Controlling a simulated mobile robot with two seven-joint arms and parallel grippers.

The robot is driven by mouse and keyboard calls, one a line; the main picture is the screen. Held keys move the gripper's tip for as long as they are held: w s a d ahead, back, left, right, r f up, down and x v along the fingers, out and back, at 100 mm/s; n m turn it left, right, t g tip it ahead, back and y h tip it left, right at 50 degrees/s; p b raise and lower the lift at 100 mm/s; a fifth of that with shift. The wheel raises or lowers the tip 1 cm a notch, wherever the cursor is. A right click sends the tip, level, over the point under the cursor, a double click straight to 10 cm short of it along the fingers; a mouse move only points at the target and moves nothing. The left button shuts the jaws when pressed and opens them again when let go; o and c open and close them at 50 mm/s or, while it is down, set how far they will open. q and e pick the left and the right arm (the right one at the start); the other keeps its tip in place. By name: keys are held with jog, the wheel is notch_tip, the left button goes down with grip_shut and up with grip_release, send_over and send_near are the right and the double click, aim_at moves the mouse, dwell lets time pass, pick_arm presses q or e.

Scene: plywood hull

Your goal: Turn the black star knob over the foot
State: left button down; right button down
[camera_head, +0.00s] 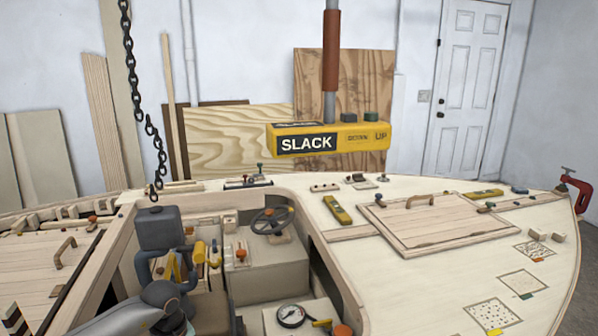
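I cannot make out a black star knob or a foot for certain. A black handwheel (272,219) with spokes and an orange spot sits on a pale box in the open well. A small dark knob (489,205) lies at the right end of the hatch panel, too small to tell its shape. A grey rounded arm link (160,294), apparently mine, enters at the lower left and hides part of the well. I see no gripper fingertips that I can pick out as mine.
A yellow SLACK control box (328,138) hangs above the deck. A black chain (136,80) hangs at the left. A round gauge (291,316) stands in the well. A hatch panel (440,230) lies on the right deck. A red clamp (574,188) grips the far right edge.

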pick_arm(q)
jog(key=shift+w+a+b, duration=0.1)
jog(key=shift+w+b, duration=0.2)
jog(key=shift+b, duration=0.15)
pick_arm(e)
jog(key=shift+f, duration=0.45)
jog(key=shift+a, duration=0.1)
pick_arm(q)
jog(key=shift+w+d+b, duration=0.6)
jog(key=shift+b, duration=0.65)
pick_arm(e)
jog(key=shift+w+a+f, duration=0.55)
jog(key=shift+a, duration=0.2)
pick_arm(q)
jog(key=shift+w+d+b, duration=0.1)
jog(key=shift+d+b, duration=0.1)
jog(key=shift+b, duration=0.15)
pick_arm(e)
jog(key=shift+a+f+y, duration=0.1)
jog(key=shift+a+y, duration=0.05)
jog(key=shift+y, duration=0.15)
pick_arm(q)
jog(key=shift+w+d+b, duration=0.2)
jog(key=shift+w+b, duration=0.1)
jog(key=shift+b, duration=0.35)
pick_arm(e)
jog(key=shift+a+f+n, duration=0.3)
jog(key=shift+a+f, duration=0.15)
jog(key=shift+a, duration=0.05)
